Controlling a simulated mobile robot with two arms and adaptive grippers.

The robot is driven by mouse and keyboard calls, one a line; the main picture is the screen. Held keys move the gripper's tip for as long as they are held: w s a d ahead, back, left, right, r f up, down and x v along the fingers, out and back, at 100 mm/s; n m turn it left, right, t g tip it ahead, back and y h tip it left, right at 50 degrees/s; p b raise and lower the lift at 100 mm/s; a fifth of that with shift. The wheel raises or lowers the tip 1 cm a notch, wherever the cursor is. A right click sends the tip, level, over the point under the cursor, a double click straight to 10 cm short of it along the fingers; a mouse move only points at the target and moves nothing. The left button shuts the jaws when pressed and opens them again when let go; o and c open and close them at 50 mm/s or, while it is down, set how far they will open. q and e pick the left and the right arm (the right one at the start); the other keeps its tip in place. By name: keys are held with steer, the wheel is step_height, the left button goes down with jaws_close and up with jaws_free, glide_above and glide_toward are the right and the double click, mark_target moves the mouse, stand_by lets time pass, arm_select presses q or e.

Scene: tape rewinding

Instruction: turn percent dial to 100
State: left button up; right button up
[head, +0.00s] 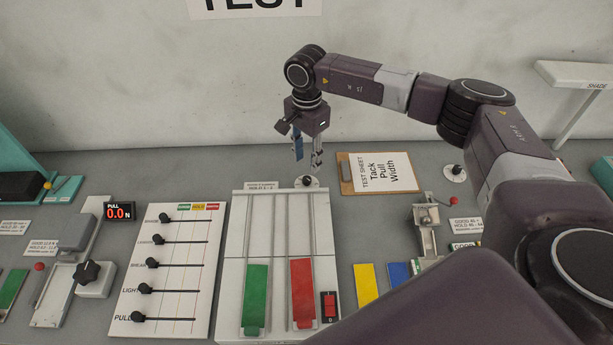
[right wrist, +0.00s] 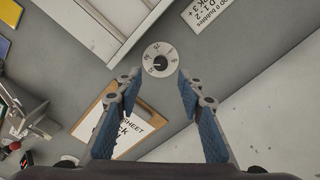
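The percent dial (right wrist: 161,58) is a round white disc with small numbers around its rim and a dark knob at its centre. It lies between and just beyond my right fingertips in the right wrist view. I cannot read its setting with certainty. In the head view the dial (head: 306,182) is at the back end of a white two-lane board. My right gripper (head: 308,162) is above it, pointing down, with its fingers apart and nothing between them. In the right wrist view the open right gripper (right wrist: 160,79) shows blue pads. My left gripper is not in view.
The white two-lane board (head: 282,235) holds a green strip (head: 255,298), a red strip (head: 302,290) and a red switch (head: 329,307). A slider panel (head: 165,265) stands left. A clipboard (head: 379,173) lies right of the dial. Another black knob (head: 455,171) is farther right.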

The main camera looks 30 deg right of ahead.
mark_target(307, 178)
steer(key=shift+w+f, duration=0.1)
steer(key=shift+f, duration=0.3)
step_height(307, 178, down, 6)
steer(key=shift+r+p, duration=0.1)
steer(key=shift+p, duration=1.15)
steer(key=shift+f, duration=0.75)
jaws_close()
